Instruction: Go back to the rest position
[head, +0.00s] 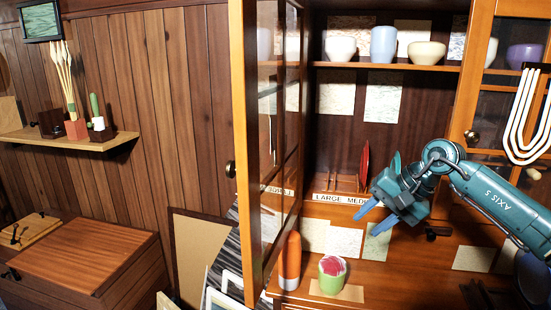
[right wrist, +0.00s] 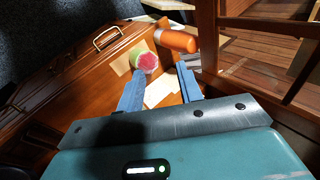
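My right gripper (head: 372,218) reaches in from the right in the head view, in front of the open cabinet and above its lower counter. Its two blue fingers also show in the right wrist view (right wrist: 160,88), spread apart with nothing between them. A red plate (head: 364,166) stands upright in a rack inside the cabinet, behind the gripper. My left gripper is in neither view.
An open glass cabinet door (head: 250,150) stands left of the gripper. A green cup with red contents (head: 332,274) and an orange cylinder (head: 290,262) stand on the counter (head: 385,280). Bowls and a cup (head: 384,44) fill the upper shelf.

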